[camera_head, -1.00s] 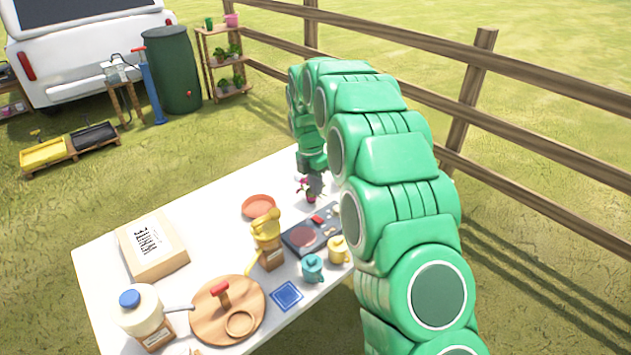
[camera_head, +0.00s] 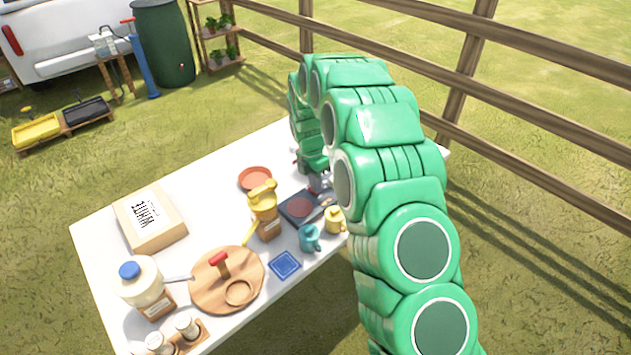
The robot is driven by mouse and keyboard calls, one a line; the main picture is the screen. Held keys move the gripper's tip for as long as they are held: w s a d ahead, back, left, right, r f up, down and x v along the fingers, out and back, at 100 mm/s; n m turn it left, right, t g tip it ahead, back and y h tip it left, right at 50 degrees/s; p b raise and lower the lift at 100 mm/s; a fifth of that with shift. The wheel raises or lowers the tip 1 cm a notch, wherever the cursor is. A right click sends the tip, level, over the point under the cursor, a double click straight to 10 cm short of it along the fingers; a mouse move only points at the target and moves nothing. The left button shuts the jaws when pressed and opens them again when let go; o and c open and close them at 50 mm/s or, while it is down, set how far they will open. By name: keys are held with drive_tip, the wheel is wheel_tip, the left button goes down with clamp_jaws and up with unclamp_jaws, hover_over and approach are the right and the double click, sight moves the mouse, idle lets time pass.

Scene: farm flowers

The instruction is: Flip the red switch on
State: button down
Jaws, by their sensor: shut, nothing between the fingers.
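A dark hotplate (camera_head: 289,206) with a round reddish plate sits near the table's right edge. The small red switch on its right side does not show clearly now; my arm and gripper cover that area. My gripper (camera_head: 318,186) points down over the hotplate's back right part. It is small in the view and partly hidden by my green arm, with its fingers shut and empty. I cannot tell whether the fingertips touch the hotplate or the switch.
A yellow grinder (camera_head: 264,203), teal cup (camera_head: 309,238) and yellow cup (camera_head: 335,220) crowd the hotplate. A terracotta saucer (camera_head: 255,179) lies behind. The white table (camera_head: 205,180) is clear at the back; a wooden fence (camera_head: 470,60) stands beyond.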

drive_tip(key=shift+s+d+f, duration=0.1)
drive_tip(key=shift+f, duration=0.1)
idle(0.3)
drive_tip(key=shift+w+a+r, duration=0.15)
drive_tip(key=shift+w+a, duration=0.4)
drive_tip(key=shift+r, duration=0.1)
idle(0.3)
wheel_tip(320, 180, up, 14)
drive_tip(key=w+a, duration=0.1)
drive_tip(key=shift+w+a, duration=0.3)
idle(0.5)
